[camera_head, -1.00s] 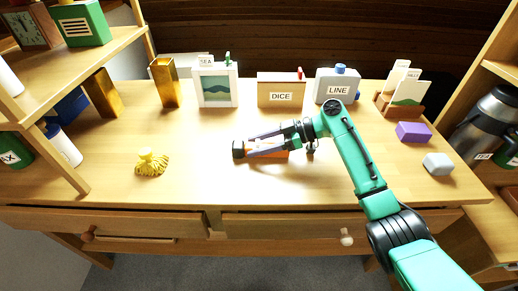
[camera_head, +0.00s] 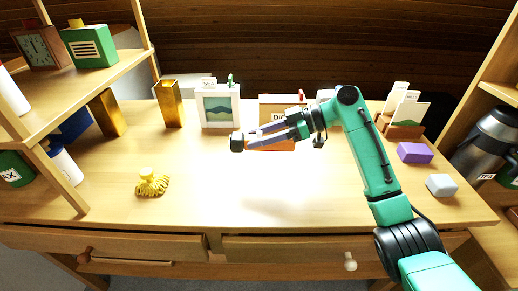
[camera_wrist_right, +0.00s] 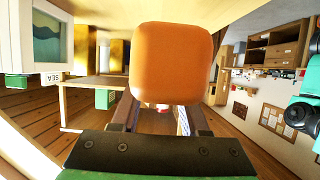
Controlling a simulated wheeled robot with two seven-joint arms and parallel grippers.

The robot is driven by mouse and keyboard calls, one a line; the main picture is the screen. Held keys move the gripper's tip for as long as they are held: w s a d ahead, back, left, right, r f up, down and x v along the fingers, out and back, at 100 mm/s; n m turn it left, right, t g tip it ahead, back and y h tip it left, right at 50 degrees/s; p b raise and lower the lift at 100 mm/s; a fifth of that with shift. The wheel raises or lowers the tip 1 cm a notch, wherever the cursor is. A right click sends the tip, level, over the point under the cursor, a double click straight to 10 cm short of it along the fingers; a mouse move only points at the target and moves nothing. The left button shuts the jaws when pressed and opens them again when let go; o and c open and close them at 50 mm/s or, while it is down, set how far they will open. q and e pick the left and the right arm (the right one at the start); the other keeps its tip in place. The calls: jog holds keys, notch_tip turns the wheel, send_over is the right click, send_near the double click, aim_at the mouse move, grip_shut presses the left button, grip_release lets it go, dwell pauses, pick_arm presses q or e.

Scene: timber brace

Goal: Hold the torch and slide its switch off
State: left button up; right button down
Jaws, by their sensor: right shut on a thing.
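The torch (camera_head: 272,147) has an orange body and a dark round head at its left end. My right gripper (camera_head: 262,138) is shut on it and holds it above the desk, lying roughly level. The fingers cover much of the body in the head view. In the right wrist view, the torch's rounded orange end (camera_wrist_right: 170,65) fills the middle, between the fingers. My left gripper is not in view.
Behind the torch stand a box labelled DICE (camera_head: 283,103), partly hidden by my gripper, and a framed picture (camera_head: 218,108). A yellow tasselled thing (camera_head: 151,184) lies at the left. A purple block (camera_head: 414,153) and a grey block (camera_head: 441,185) lie at the right. The desk's middle is clear.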

aim_at(259, 176)
jog(key=shift+f+b, duration=0.9)
jog(key=shift+f, duration=0.5)
jog(key=shift+f+b, duration=0.65)
jog(key=shift+f, duration=0.4)
jog(key=shift+f+b, duration=0.7)
jog(key=shift+f, duration=0.4)
jog(key=shift+f+b, duration=0.6)
jog(key=shift+f, duration=0.3)
jog(key=shift+f+b, duration=0.4)
jog(key=shift+f, duration=0.2)
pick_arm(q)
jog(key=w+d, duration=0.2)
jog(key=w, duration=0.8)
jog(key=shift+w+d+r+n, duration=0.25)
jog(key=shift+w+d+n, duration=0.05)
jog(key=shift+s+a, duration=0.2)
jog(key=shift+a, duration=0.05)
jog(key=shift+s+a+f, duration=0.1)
